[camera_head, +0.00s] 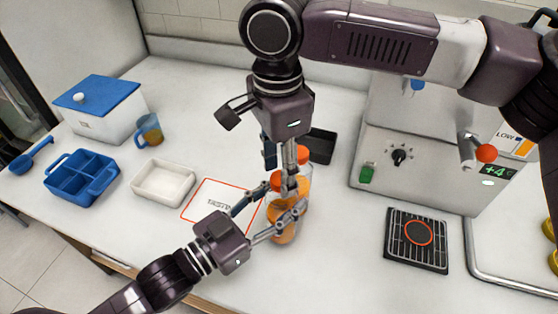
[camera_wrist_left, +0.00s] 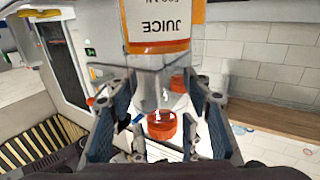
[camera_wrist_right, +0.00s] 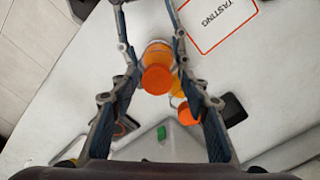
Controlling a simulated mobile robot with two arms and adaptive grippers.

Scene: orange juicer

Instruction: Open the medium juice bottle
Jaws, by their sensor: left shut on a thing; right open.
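The juice bottle (camera_head: 283,226) has an orange body and an orange cap (camera_head: 275,181), partly hidden by my grippers. It stands near the front of the counter. My left gripper (camera_head: 281,222) is shut on its body from the left. My right gripper (camera_head: 289,180) reaches down from above and is open. In the right wrist view the cap (camera_wrist_right: 157,79) lies between its spread fingers; I cannot tell whether they touch it.
Another orange-capped bottle (camera_head: 304,154) stands close behind, beside a black tray (camera_head: 320,145). A TASTING sheet (camera_head: 208,203), white tray (camera_head: 163,181) and blue divided tray (camera_head: 81,178) lie to the left. The juicer machine (camera_head: 425,172) and a black drip grate (camera_head: 417,240) are to the right.

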